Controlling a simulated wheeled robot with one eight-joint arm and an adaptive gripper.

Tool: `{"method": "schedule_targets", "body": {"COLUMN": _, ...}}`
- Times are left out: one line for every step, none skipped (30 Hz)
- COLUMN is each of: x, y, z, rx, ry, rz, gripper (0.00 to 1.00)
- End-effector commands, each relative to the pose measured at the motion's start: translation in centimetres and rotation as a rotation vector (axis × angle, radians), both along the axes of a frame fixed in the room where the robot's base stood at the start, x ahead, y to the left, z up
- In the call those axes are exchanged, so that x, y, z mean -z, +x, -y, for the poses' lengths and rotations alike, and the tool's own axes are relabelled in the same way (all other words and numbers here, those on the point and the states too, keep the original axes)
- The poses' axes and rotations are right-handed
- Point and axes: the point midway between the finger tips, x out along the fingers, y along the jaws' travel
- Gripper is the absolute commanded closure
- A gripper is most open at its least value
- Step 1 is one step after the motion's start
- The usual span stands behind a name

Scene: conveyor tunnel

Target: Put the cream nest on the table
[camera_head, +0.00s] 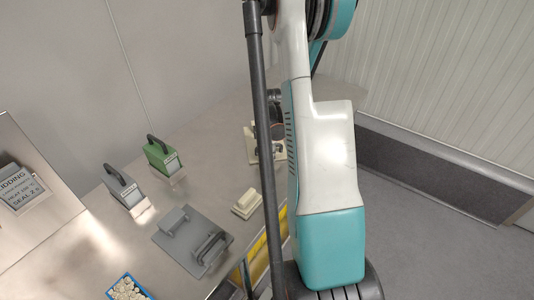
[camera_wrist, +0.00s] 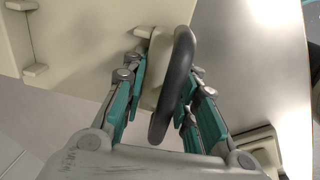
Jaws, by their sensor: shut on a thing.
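The cream nest (camera_wrist: 82,38) fills the upper left of the wrist view as a flat cream plate with small raised posts and a dark looped handle (camera_wrist: 183,60). My gripper (camera_wrist: 165,100) is shut on that handle, with the teal fingers on both sides of it. In the head view, part of a cream piece that looks like the nest (camera_head: 251,146) shows behind my arm, over the far part of the metal table (camera_head: 215,140). My arm hides the rest of it and the gripper there. I cannot tell whether the nest touches the table.
A small cream block (camera_head: 246,204) lies on the table; a cream piece also shows at lower right in the wrist view (camera_wrist: 262,148). A grey plate fixture (camera_head: 185,246), a grey handled block (camera_head: 124,187), a green handled block (camera_head: 163,157) and a blue bin (camera_head: 128,288) stand left.

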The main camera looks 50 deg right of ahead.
Motion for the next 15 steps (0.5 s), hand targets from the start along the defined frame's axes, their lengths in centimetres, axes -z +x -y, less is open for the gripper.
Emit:
{"method": "schedule_targets", "body": {"x": 0.04, "y": 0.01, "z": 0.01, "rx": 0.000, "ry": -0.001, "rz": 0.001, "gripper": 1.00}}
{"method": "schedule_targets", "body": {"x": 0.13, "y": 0.01, "z": 0.01, "rx": 0.000, "ry": -0.001, "rz": 0.001, "gripper": 1.00}}
{"method": "schedule_targets", "body": {"x": 0.09, "y": 0.00, "z": 0.00, "rx": 0.000, "ry": 0.000, "rz": 0.000, "gripper": 0.64}}
{"method": "schedule_targets", "body": {"x": 0.08, "y": 0.00, "z": 0.00, "rx": 0.000, "ry": 0.000, "rz": 0.000, "gripper": 0.57}}
{"method": "schedule_targets", "body": {"x": 0.07, "y": 0.00, "z": 0.00, "rx": 0.000, "ry": 0.000, "rz": 0.000, "gripper": 0.52}}
{"method": "schedule_targets", "body": {"x": 0.07, "y": 0.00, "z": 0.00, "rx": 0.000, "ry": 0.000, "rz": 0.000, "gripper": 0.52}}
{"method": "schedule_targets", "body": {"x": 0.06, "y": 0.00, "z": 0.00, "rx": 0.000, "ry": 0.000, "rz": 0.000, "gripper": 0.52}}
{"method": "schedule_targets", "body": {"x": 0.06, "y": 0.00, "z": 0.00, "rx": 0.000, "ry": 0.000, "rz": 0.000, "gripper": 0.52}}
{"method": "schedule_targets", "body": {"x": 0.06, "y": 0.00, "z": 0.00, "rx": 0.000, "ry": 0.000, "rz": 0.000, "gripper": 0.52}}
{"method": "schedule_targets", "body": {"x": 0.06, "y": 0.00, "z": 0.00, "rx": 0.000, "ry": 0.000, "rz": 0.000, "gripper": 0.52}}
{"method": "schedule_targets", "body": {"x": 0.06, "y": 0.00, "z": 0.00, "rx": 0.000, "ry": 0.000, "rz": 0.000, "gripper": 0.52}}
{"method": "schedule_targets", "body": {"x": 0.05, "y": 0.00, "z": 0.00, "rx": 0.000, "ry": 0.000, "rz": 0.000, "gripper": 0.52}}
{"method": "schedule_targets", "body": {"x": 0.05, "y": 0.00, "z": 0.00, "rx": 0.000, "ry": 0.000, "rz": 0.000, "gripper": 0.52}}
{"method": "schedule_targets", "body": {"x": 0.04, "y": 0.00, "z": 0.00, "rx": 0.000, "ry": 0.000, "rz": 0.000, "gripper": 0.52}}
{"method": "schedule_targets", "body": {"x": -0.03, "y": 0.00, "z": 0.00, "rx": 0.000, "ry": 0.000, "rz": 0.000, "gripper": 0.52}}
